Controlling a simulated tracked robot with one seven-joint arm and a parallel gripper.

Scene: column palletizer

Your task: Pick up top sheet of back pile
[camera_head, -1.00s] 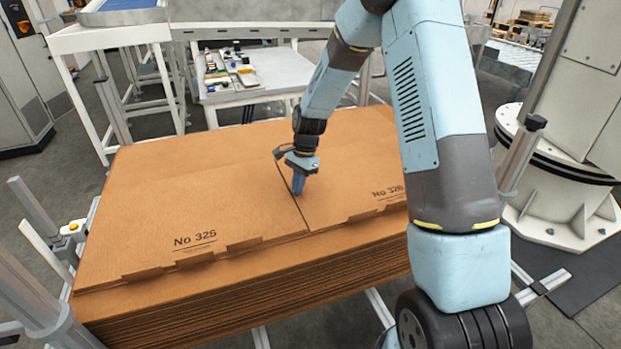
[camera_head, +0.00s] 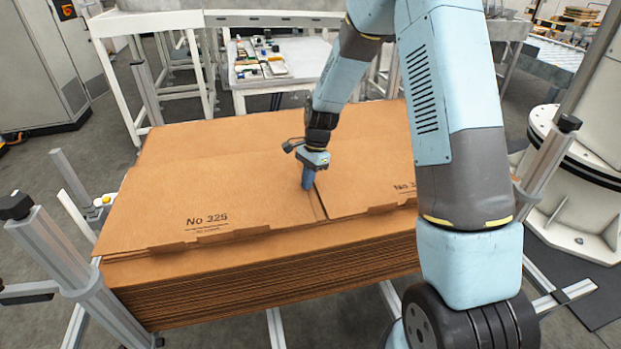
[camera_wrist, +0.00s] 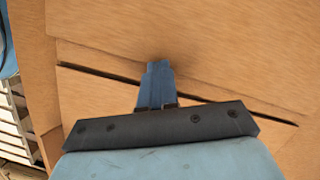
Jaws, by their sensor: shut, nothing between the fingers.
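A broad stack of brown cardboard sheets (camera_head: 265,280) fills the middle of the head view. On its top lie a left panel marked No 325 (camera_head: 165,200) and a right panel (camera_head: 375,180) whose number is partly hidden by my arm. A plain cardboard stretch (camera_head: 205,140) lies behind them; I cannot tell whether it is a separate pile. My gripper (camera_head: 307,187) points down at the seam between the two panels, shut and empty. In the wrist view, its blue fingers (camera_wrist: 158,75) are together, by a long dark slit in the cardboard (camera_wrist: 85,72). Contact is unclear.
A white table with small items (camera_head: 285,80) stands behind the stack. Metal posts (camera_head: 60,245) stand at the left, and another post (camera_head: 550,155) and a white round base (camera_head: 570,205) stand at the right. Grey floor shows around the stack.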

